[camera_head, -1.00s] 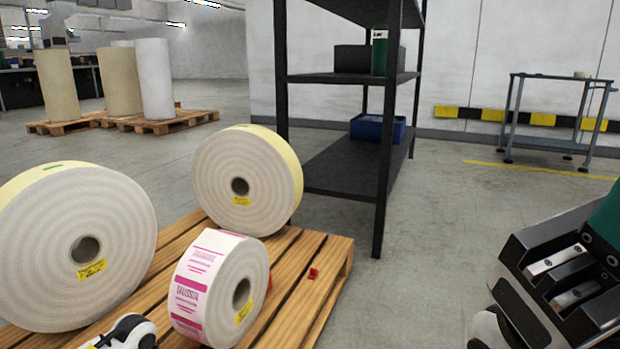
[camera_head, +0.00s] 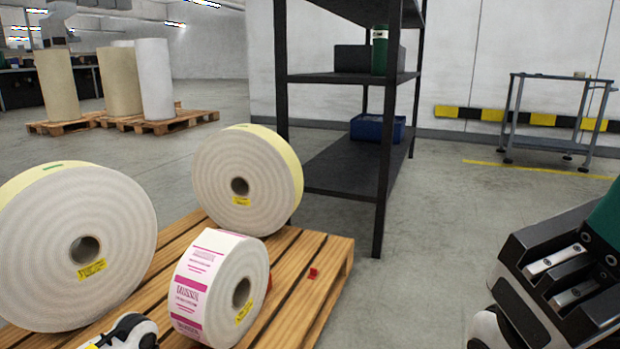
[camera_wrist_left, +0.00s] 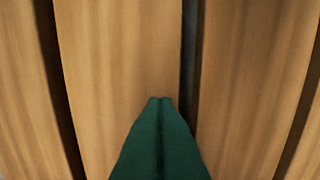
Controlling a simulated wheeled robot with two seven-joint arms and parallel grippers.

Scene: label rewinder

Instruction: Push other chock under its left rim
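A roll with pink-printed labels (camera_head: 218,285) stands on its edge on the wooden pallet (camera_head: 318,300). One small red chock (camera_head: 268,283) shows partly at its right rim. Another small red piece (camera_head: 313,273) lies on the slats farther right, apart from the roll. Only a bit of my left arm shows at the head view's bottom edge. My right gripper (camera_head: 560,275) is at the right, its fingertips out of sight.
A large plain roll (camera_head: 75,235) stands at the left and another plain roll (camera_head: 240,185) behind. A dark shelf rack (camera_head: 345,165) stands beyond the pallet. A trolley (camera_head: 550,140) is at the far right. The floor right of the pallet is clear.

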